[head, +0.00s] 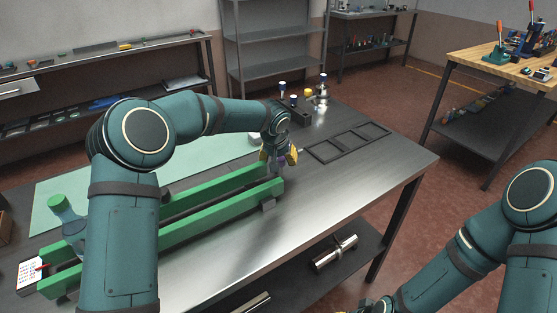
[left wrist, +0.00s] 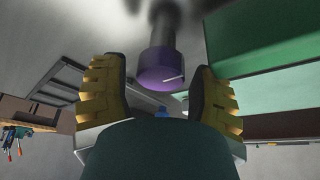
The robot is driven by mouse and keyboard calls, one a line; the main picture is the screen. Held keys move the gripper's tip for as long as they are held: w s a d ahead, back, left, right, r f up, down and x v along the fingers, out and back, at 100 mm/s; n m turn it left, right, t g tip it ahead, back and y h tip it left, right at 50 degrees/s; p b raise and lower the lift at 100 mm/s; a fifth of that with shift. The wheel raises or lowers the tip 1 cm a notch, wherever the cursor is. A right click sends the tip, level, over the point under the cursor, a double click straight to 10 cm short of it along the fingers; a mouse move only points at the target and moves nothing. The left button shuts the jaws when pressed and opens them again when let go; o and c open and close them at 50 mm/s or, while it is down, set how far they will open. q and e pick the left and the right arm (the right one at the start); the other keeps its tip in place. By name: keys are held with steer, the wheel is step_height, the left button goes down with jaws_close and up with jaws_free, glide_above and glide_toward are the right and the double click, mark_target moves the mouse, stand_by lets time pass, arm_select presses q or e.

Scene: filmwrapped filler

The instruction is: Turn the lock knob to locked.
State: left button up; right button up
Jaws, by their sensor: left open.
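The lock knob (left wrist: 160,72) is a purple cylinder on a dark shaft, with a thin white line on its face pointing to the right in the left wrist view. In the head view it is mostly hidden by my gripper, near the end of the green rails (head: 222,203). My left gripper (head: 279,157) is open, its yellow ridged fingers on either side of the knob. In the left wrist view a gap shows between the knob and each finger. My right gripper (head: 379,306) barely shows at the bottom edge of the head view.
The steel table (head: 330,180) is bare to the right of the rails. A black frame tray (head: 347,142) and a dark block with small bottles (head: 294,108) stand behind the gripper. A pale green mat (head: 195,160) lies beside the rails. A note card (head: 30,273) is at the front left.

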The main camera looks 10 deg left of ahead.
arm_select(q)
steer(key=shift+w+f, duration=0.1)
steer(key=shift+f, duration=0.05)
steer(key=shift+c, duration=0.4)
steer(key=c, duration=0.8)
steer(key=shift+c, duration=0.2)
